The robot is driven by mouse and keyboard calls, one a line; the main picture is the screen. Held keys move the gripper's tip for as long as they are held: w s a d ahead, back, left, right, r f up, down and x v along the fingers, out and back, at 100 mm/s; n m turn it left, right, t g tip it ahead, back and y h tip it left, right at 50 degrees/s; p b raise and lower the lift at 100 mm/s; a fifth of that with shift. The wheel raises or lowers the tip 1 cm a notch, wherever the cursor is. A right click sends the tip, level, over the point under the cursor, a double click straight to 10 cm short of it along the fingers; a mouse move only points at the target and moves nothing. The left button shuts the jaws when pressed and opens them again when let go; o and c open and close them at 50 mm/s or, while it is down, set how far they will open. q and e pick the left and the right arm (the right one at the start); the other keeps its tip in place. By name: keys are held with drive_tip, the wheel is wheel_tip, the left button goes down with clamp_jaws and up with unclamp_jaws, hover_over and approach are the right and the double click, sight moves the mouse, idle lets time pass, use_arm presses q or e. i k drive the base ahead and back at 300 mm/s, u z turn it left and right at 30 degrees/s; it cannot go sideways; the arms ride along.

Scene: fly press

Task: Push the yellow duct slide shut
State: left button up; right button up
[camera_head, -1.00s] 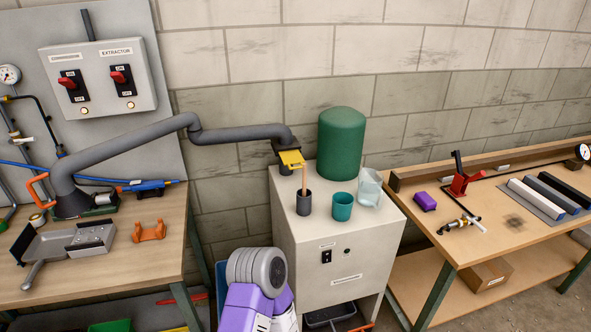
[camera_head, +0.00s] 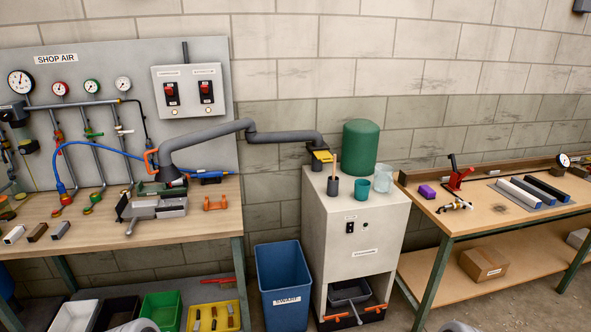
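The yellow duct slide (camera_head: 323,156) sits at the end of the grey duct (camera_head: 290,136), above the back left of the grey cabinet's top. Part of the yellow plate sticks out toward me from its dark housing. A dark grey cup (camera_head: 332,187) with a wooden stick stands just in front of and below it. Neither gripper shows. Only rounded grey parts that look like mine show at the bottom edge, far from the slide.
The cabinet (camera_head: 357,238) also holds a teal cup (camera_head: 361,189), a clear beaker (camera_head: 383,178) and a green cylinder (camera_head: 360,148). A blue bin (camera_head: 284,284) stands on the floor left of it. Benches (camera_head: 490,217) flank both sides.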

sight(323, 154)
drive_tip(key=z, duration=0.65)
drive_tip(key=i, duration=0.55)
drive_tip(key=z, duration=0.7)
drive_tip(key=i, duration=0.85)
drive_tip(key=u, duration=0.2)
